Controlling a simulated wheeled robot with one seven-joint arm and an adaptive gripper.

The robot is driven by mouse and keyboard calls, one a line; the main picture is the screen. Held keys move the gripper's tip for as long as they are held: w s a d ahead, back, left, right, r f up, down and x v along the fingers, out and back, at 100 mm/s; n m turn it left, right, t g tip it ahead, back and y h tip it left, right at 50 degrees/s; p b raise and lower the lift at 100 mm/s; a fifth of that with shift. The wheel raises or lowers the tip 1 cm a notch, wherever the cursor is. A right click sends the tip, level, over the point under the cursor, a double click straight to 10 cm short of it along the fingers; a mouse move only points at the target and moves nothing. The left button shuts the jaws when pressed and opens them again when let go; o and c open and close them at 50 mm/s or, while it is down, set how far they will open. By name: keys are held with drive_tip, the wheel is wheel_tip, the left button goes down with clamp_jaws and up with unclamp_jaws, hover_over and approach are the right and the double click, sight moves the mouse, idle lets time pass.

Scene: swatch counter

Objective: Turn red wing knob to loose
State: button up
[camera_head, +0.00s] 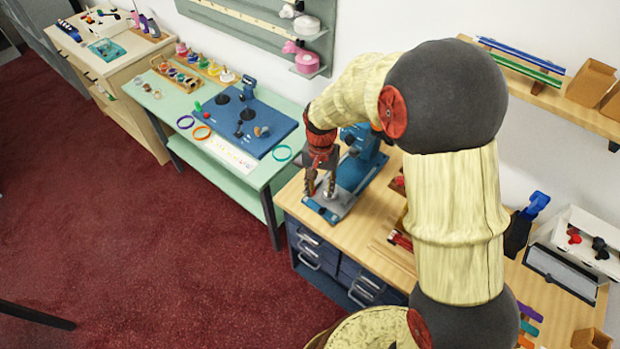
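My gripper (320,192) points down over the grey base plate (336,206) of a blue bench device (366,158) on the wooden workbench. Its two fingers look apart, and I see nothing held between them. I cannot make out a red wing knob on the device; my gripper and arm hide part of it. A small red knob (574,236) beside a black one shows in a white-topped box at the right, far from my gripper. I cannot tell whether it is the wing knob.
My arm crosses the wooden workbench (545,290) and hides much of it. A pale green table (225,150) with a blue board (245,122) stands left of the bench. A shelf (550,97) with cardboard bins is on the wall. Red carpet (130,240) in front is clear.

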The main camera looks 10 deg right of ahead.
drive_tip(key=w+f+m, duration=0.1)
drive_tip(key=w, duration=0.1)
drive_tip(key=w+a+f+m+p, duration=0.1)
drive_tip(key=w+m, duration=0.1)
drive_tip(key=w+a+m, duration=0.1)
drive_tip(key=w, duration=0.1)
drive_tip(key=shift+w+a+f+m+t, duration=0.2)
drive_tip(key=shift+f+m+t, duration=0.1)
drive_tip(key=shift+f+m, duration=0.1)
wheel_tip(320, 180, down, 8)
drive_tip(key=shift+r, duration=0.25)
drive_tip(key=shift+c, duration=0.5)
drive_tip(key=c, duration=0.8)
